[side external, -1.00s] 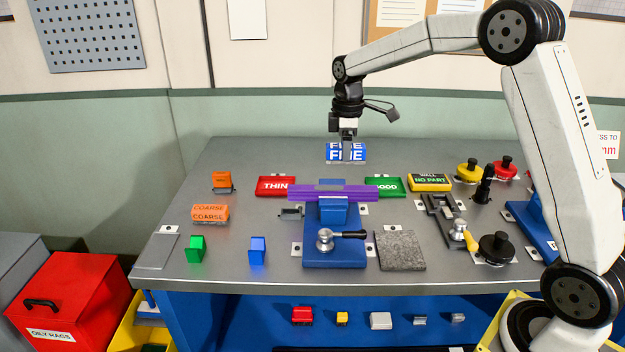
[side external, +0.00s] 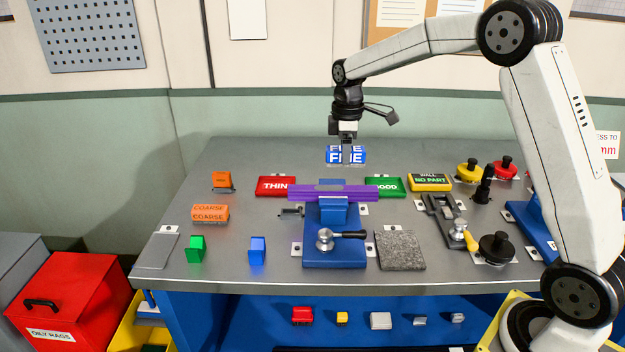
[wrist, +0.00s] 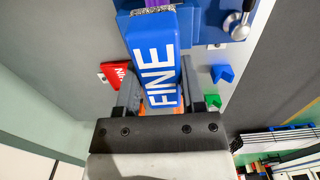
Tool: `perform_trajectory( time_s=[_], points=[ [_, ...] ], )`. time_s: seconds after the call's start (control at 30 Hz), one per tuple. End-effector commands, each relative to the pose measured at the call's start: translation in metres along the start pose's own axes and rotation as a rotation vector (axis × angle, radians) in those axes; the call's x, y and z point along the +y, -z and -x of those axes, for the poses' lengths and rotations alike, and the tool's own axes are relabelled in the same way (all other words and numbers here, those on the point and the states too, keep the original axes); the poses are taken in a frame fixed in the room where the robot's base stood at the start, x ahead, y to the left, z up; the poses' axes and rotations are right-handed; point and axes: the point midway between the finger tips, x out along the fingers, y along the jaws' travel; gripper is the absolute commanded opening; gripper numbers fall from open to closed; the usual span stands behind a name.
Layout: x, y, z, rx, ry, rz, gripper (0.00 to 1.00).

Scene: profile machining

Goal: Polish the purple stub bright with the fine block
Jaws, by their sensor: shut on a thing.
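The purple stub (side external: 300,193) lies level across the blue vise (side external: 333,255), in its jaws, with a duller greyish patch along its top. My gripper (side external: 346,150) is shut on the blue block marked FINE (side external: 332,155) and holds it up behind the vise, apart from the stub. In the wrist view the fine block (wrist: 155,62) lies between my fingers and hides most of the stub; a sliver of purple (wrist: 158,4) shows beyond the block's end, with a grey gritty edge on the block. The orange COARSE block (side external: 210,213) rests on the bench at left.
A red THIN plate (side external: 272,186) and a green GOOD plate (side external: 385,187) flank the vise behind the stub. A vise handle (side external: 348,234) sticks out in front. A grey pad (side external: 400,250) and a clamp fixture (side external: 443,218) stand at right. Green (side external: 196,249) and blue (side external: 257,250) blocks stand front left.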

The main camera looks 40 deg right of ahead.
Motion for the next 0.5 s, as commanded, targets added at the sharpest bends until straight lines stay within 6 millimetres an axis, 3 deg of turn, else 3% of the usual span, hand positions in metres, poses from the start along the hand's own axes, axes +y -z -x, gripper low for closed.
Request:
perform_trajectory(
  time_s=[0.5],
  points=[
    [0.0, 0.0, -0.047, -0.001, 0.001, 0.0, 0.0]
  ],
)
